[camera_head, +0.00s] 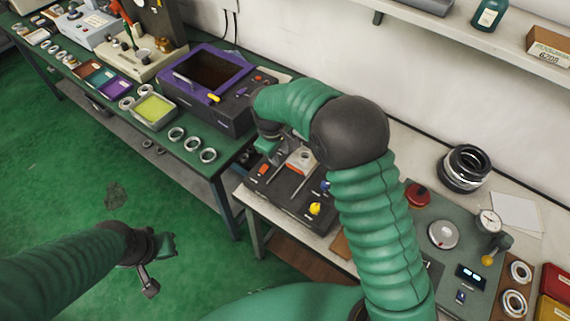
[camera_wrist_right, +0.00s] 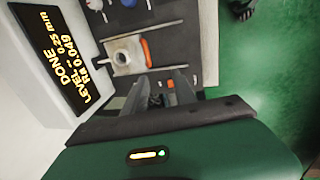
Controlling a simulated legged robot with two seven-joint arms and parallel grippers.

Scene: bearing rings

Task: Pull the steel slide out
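A pale steel piece with a round hole, which looks like the steel slide (camera_wrist_right: 125,54), sits on a dark panel with an orange part at its edge. It also shows in the head view (camera_head: 299,159), just right of my right gripper (camera_head: 264,150). In the right wrist view, my right gripper (camera_wrist_right: 163,90) has two grey fingers spread apart, with nothing seen held between them. Their tips lie close beside the steel piece; contact cannot be told. My left gripper (camera_head: 152,276) hangs over the green floor at the lower left, away from the benches; its finger opening is unclear.
A dark display (camera_wrist_right: 65,60) reads DONE with yellow figures. A purple-framed machine (camera_head: 207,80) stands left of my right gripper. Bearing rings (camera_head: 192,144) lie along the green bench. A dial gauge (camera_head: 488,221) stands at right. My right forearm hides part of the bench.

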